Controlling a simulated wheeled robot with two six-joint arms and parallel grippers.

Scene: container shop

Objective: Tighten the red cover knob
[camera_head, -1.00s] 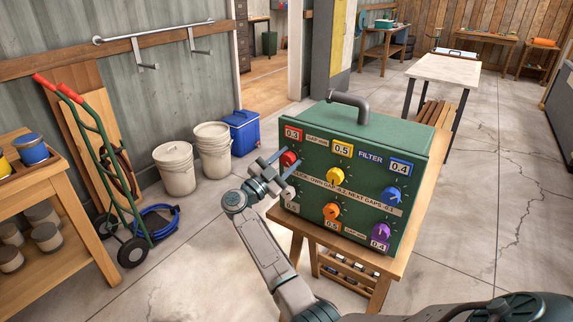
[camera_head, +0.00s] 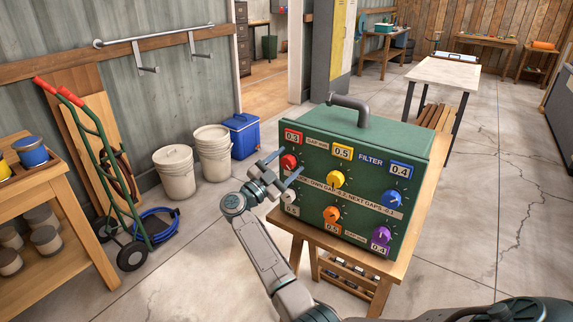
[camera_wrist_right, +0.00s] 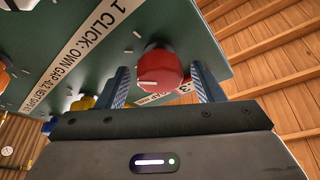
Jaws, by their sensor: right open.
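The red knob (camera_head: 289,161) is at the upper left of the green box's front (camera_head: 350,168), below a red-framed label (camera_head: 292,137) reading 0.3. My right gripper (camera_head: 282,168) is at this knob with its fingers apart. In the right wrist view the red knob (camera_wrist_right: 160,69) shows between the two blue fingers of the open right gripper (camera_wrist_right: 161,88), with visible gaps on both sides. A white mark on the knob points left in that view. My left gripper is not in view.
Yellow (camera_head: 335,179), blue (camera_head: 391,199), orange (camera_head: 332,214) and purple (camera_head: 380,235) knobs share the box front, with a white one (camera_head: 288,196) partly near my arm. The box stands on a wooden table (camera_head: 404,265). Buckets and a blue cooler (camera_head: 240,135) stand behind left.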

